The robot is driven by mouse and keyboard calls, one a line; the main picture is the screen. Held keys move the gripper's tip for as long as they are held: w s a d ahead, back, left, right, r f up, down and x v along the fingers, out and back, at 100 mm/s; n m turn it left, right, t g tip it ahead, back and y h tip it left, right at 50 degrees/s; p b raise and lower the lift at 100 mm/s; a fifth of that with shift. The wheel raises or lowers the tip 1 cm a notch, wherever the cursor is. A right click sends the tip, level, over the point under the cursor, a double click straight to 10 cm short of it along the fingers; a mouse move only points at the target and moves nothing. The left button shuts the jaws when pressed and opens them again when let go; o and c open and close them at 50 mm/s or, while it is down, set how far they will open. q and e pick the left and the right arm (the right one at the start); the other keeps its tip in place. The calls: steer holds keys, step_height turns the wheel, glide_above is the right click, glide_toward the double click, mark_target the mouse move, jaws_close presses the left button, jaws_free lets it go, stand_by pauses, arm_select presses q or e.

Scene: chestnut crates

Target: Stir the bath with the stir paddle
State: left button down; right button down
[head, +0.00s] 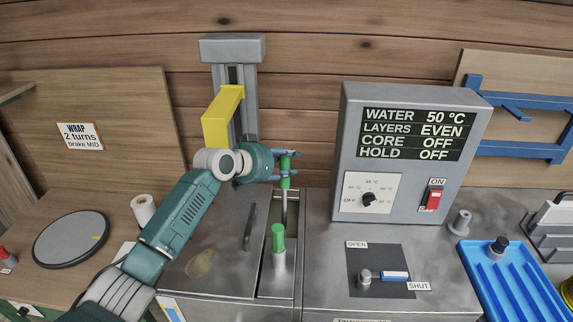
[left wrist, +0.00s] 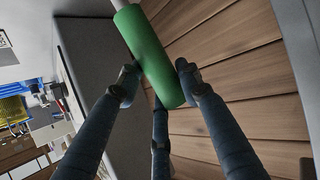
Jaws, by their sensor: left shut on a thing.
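My left gripper (head: 285,166) is shut on the green handle of the stir paddle (head: 286,183). The paddle is about upright, and its grey shaft runs down toward the narrow opening of the bath (head: 268,215); its lower end is hidden or hard to make out. In the left wrist view, the fingers of my left gripper (left wrist: 156,85) close around the paddle's green handle (left wrist: 148,52). My right gripper is not in view.
A grey control box (head: 405,195) stands right of the opening, reading WATER 50 °C. A metal column with a yellow arm (head: 222,117) rises behind. A metal lid with a dark handle (head: 250,228) lies left of the opening. A blue tray (head: 510,285) is at the right.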

arm_select(q)
steer(key=shift+w, duration=0.4)
steer(key=c, duration=1.1)
jaws_free()
steer(key=shift+f+g, duration=0.1)
steer(key=shift+g, duration=0.2)
step_height(320, 180, up, 10)
stand_by(0.5)
